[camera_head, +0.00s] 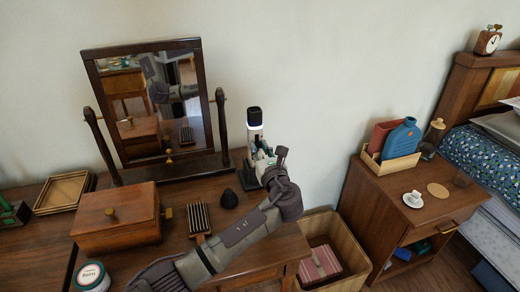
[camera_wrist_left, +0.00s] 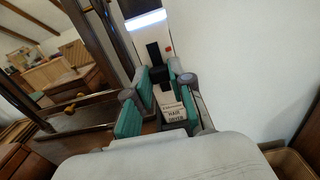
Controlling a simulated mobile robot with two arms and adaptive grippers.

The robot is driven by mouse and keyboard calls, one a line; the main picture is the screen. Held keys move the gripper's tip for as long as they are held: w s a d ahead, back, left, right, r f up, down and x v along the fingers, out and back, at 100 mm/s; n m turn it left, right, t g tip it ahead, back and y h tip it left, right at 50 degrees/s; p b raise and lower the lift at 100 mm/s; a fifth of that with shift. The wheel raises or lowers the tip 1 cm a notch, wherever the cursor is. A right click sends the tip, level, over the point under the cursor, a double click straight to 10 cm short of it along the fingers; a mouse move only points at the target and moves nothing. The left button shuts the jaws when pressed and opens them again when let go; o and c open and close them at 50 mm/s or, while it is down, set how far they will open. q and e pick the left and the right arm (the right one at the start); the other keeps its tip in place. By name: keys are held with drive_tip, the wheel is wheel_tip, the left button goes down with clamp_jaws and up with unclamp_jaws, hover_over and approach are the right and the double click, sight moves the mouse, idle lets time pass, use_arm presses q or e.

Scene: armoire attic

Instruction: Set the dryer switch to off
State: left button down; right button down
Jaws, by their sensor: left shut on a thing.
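The hair dryer (camera_head: 254,118) is white with a dark top and stands upright at the right back of the dressing table, beside the mirror. In the left wrist view its pale body (camera_wrist_left: 146,35) runs up from between my fingers, with a "HAIR DRYER" label (camera_wrist_left: 174,113) lower down. A black block, which looks like the dryer switch (camera_wrist_left: 157,76), sits between the green finger pads. My left gripper (camera_head: 263,155) is at the dryer's front, its fingers closed around this block; the fingers hide its sides. I cannot read the switch position. My right gripper is not in view.
A tilting mirror (camera_head: 88,72) stands left of the dryer. A wooden box (camera_head: 115,222), a slatted dark item (camera_head: 199,218) and a black cone (camera_head: 229,199) share the table (camera_head: 178,243). A bin (camera_head: 348,250) and a nightstand (camera_head: 376,192) stand to the right.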

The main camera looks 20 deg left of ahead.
use_arm(q)
drive_tip(key=shift+f, duration=1.2)
drive_tip(key=c, duration=1)
unclamp_jaws()
drive_tip(key=shift+d, duration=0.1)
drive_tip(key=v, duration=1.2)
